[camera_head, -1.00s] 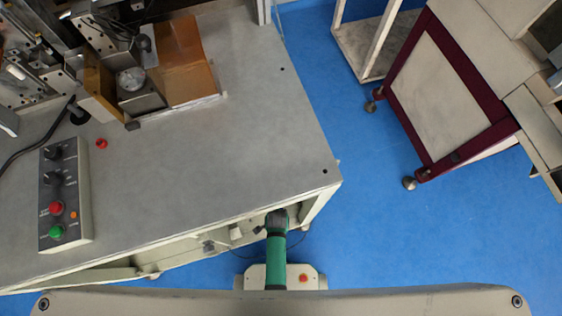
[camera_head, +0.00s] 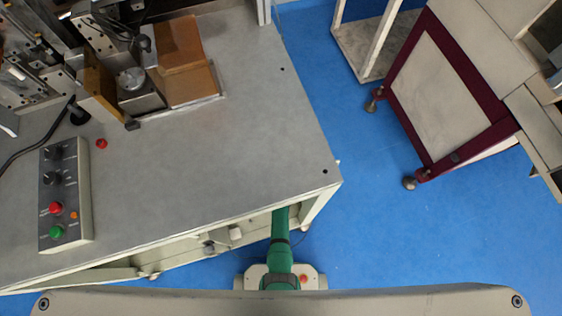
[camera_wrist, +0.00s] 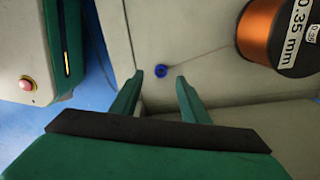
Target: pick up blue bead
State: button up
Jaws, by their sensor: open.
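The blue bead (camera_wrist: 160,71) is a small blue ring with a dark centre on a pale surface in the wrist view. A thin wire appears to run from near it to a copper wire spool. My gripper (camera_wrist: 159,75) is open and empty, with its two green fingers apart. In the picture the bead lies between and slightly beyond the fingertips; I cannot tell the height gap. In the head view my green arm reaches under the grey table's front edge, and both gripper and bead are hidden there.
The copper wire spool (camera_wrist: 272,35), labelled 0.35 mm, stands right of the bead. The grey table (camera_head: 240,130) overhangs my arm and carries a control box (camera_head: 66,195). A maroon-framed cabinet (camera_head: 440,90) stands to the right. Blue floor between them is clear.

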jog(key=shift+w+d+f, duration=0.1)
jog(key=shift+f, duration=2.55)
grip_shut()
